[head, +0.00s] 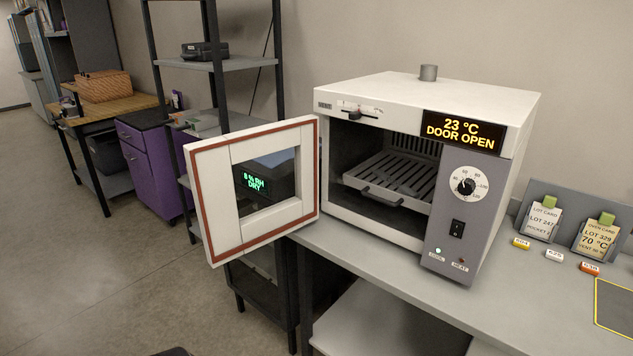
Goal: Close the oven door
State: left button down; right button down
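The oven (488,220) is a white and grey box on a grey bench. Its display (462,131) reads "23 °C DOOR OPEN". The oven door (222,214) is white with a red-brown seal and a window. It stands wide open, swung out to the left from the left edge of the oven front, past the bench edge. Neither of my grippers shows in the head view.
Lot cards (595,238) stand in a grey holder at the right, with small coloured tags before them. A dark shelf rack (219,66) and a purple cabinet (150,177) stand behind the door.

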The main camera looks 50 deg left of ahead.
aim_at(227, 237)
jog(key=j+z, duration=0.3)
jog(key=j, duration=0.6)
jog(key=k+j+z, duration=0.1)
jog(key=j+z, duration=0.2)
jog(key=j, duration=0.55)
jog(key=k+j, duration=0.1)
jog(key=j, duration=1.15)
jog(key=k+j, duration=0.15)
jog(key=j, duration=0.5)
jog(key=k+j, duration=0.1)
jog(key=j, duration=0.55)
